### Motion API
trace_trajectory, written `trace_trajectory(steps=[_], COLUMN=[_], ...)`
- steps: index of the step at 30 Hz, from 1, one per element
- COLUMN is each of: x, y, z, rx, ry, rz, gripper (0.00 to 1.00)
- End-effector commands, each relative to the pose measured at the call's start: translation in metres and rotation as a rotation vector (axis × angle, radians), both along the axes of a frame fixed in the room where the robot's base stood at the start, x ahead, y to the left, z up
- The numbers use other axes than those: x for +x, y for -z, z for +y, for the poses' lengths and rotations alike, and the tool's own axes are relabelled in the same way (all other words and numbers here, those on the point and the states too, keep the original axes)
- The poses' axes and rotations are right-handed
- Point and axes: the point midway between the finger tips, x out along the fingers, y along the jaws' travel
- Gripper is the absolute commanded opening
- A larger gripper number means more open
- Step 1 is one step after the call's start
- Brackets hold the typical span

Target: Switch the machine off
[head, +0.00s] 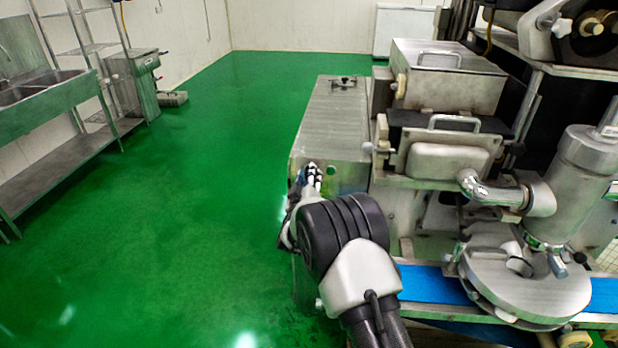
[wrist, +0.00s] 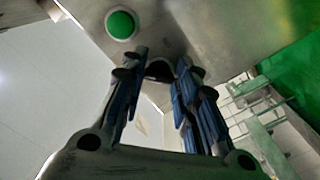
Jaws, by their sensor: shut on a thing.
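The encrusting machine (head: 335,122) stands on the right in the head view. My gripper (head: 313,170) reaches its end panel, beside a small green button (head: 331,171). In the wrist view the round green button (wrist: 121,24) sits on the metal panel (wrist: 215,35), up and left of my fingers. My gripper (wrist: 161,62) has its two blue-padded fingers on either side of a dark knob (wrist: 160,72) on the panel and is shut on it. The fingers partly hide the knob, so I cannot tell which way it is turned.
A blue conveyor belt (head: 432,283) and a round metal unit (head: 525,285) are at the right. A sink bench (head: 45,95) and a rack (head: 90,48) stand along the left wall. The green floor (head: 190,200) between is clear.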

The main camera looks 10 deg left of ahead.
Motion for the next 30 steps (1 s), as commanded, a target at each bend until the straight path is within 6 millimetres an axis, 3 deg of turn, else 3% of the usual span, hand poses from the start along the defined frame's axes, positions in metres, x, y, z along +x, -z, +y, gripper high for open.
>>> trace_trajectory(steps=[11, 12, 20, 30], x=[0.0002, 0.0002, 0.0001, -0.0015], y=[-0.0001, -0.0001, -0.0001, -0.0002], z=[-0.0003, -0.0003, -0.0002, 0.0002], rx=[-0.005, -0.005, -0.004, -0.003], ry=[0.001, 0.001, 0.000, 0.000], rz=[0.000, 0.000, 0.000, 0.000], gripper=[0.04, 0.31, 0.48, 0.48])
